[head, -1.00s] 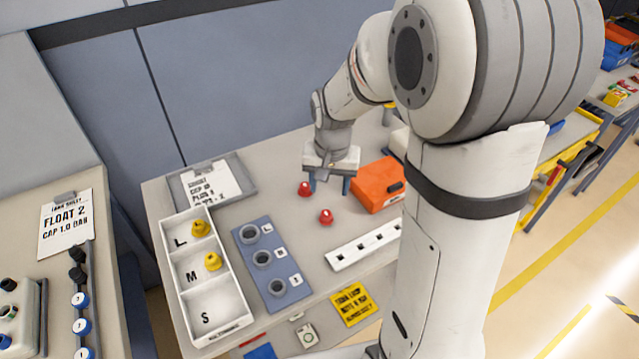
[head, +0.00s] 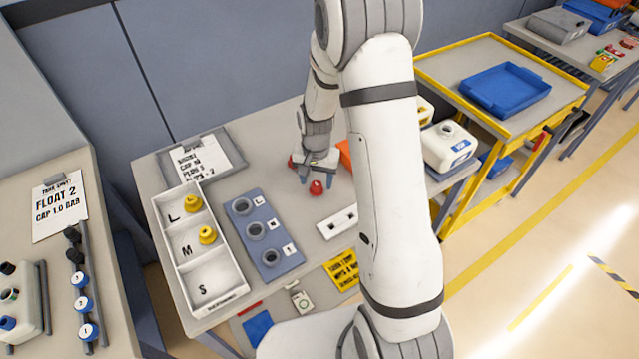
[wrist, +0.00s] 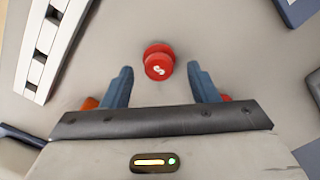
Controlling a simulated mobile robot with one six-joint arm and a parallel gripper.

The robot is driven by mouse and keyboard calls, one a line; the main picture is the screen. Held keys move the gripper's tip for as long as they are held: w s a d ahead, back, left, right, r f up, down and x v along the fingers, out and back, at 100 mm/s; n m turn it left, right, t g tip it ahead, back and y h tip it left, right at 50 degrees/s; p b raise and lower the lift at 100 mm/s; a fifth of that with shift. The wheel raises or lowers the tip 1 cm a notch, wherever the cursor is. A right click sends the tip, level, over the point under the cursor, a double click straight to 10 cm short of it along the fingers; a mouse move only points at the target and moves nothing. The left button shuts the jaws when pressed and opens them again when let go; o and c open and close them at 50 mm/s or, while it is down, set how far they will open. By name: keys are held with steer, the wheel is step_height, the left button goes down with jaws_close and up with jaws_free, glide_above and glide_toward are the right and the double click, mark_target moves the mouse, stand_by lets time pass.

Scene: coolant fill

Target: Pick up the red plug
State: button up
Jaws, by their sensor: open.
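A red plug (wrist: 158,62) marked "S" stands on the table in the wrist view. It also shows in the head view (head: 316,188) below my gripper (head: 316,181). My gripper is open in the wrist view (wrist: 159,70), its two blue-grey fingers left and right of the plug with gaps on both sides. The plug's near part appears level with the fingertips; I cannot tell their height exactly. A second red piece (head: 291,162) sits left of my gripper in the head view. It shows partly behind the right finger in the wrist view (wrist: 227,98).
A white tray (head: 236,292) marked L, M, S holds yellow plugs (head: 192,203) in L and M. A blue-grey block with sockets (head: 268,277) stands beside it. A white slotted strip (head: 325,232) lies near the plug. An orange box (head: 345,152) is mostly hidden behind my arm.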

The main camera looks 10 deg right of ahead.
steer(key=shift+f, duration=0.8)
steer(key=c, duration=1.1)
